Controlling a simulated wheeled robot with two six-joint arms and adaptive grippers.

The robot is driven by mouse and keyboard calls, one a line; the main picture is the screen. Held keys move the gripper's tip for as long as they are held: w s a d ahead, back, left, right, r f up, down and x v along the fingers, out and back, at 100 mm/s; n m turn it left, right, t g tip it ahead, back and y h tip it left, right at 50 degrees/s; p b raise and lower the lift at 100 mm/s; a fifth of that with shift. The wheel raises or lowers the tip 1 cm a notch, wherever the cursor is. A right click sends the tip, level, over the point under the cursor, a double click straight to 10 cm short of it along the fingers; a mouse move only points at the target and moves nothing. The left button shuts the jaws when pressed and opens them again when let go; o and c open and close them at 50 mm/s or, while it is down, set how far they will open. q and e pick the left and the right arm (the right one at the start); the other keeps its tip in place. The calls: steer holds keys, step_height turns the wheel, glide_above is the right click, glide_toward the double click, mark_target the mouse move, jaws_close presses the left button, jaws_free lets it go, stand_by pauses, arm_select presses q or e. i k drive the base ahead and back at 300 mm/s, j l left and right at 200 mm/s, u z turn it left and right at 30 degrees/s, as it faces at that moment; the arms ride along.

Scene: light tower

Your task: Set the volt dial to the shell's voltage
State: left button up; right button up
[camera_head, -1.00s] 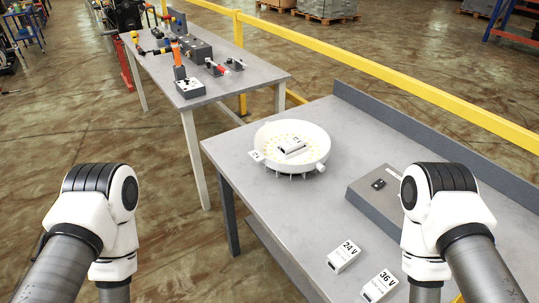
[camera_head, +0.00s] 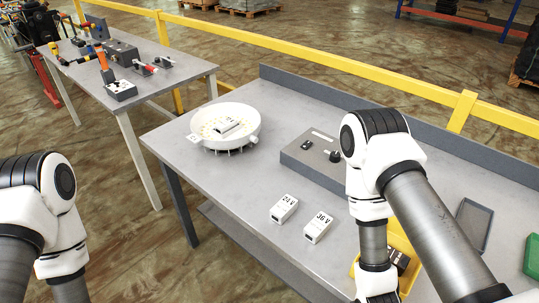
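The shell (camera_head: 247,136) is a round white bowl with yellow lights inside, on the near table. A white block with dark print (camera_head: 226,127) sits in it; its print is too small to read surely. A small white tag (camera_head: 193,138) is at its left rim, also unreadable. A grey box (camera_head: 298,160) right of the shell carries a black switch (camera_head: 307,145) and a round black knob (camera_head: 335,156), which looks like the dial; its setting is not legible. My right arm partly covers the box's right side. Neither gripper's fingers show; both lie below the picture.
White blocks marked 24 V (camera_head: 284,209) and 36 V (camera_head: 318,227) lie at the table's front. A yellow bin (camera_head: 401,243), a dark tray (camera_head: 473,224) and a green container (camera_head: 532,256) are at right. A second table (camera_head: 190,76) with tools stands behind left.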

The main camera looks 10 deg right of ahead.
mark_target(335, 157)
steer(key=i+j+z, duration=0.4)
steer(key=j+z, duration=0.25)
steer(key=i+j+z, duration=0.1)
steer(key=j+z, duration=0.2)
steer(key=i+j+z, duration=0.1)
steer(key=j+z, duration=0.25)
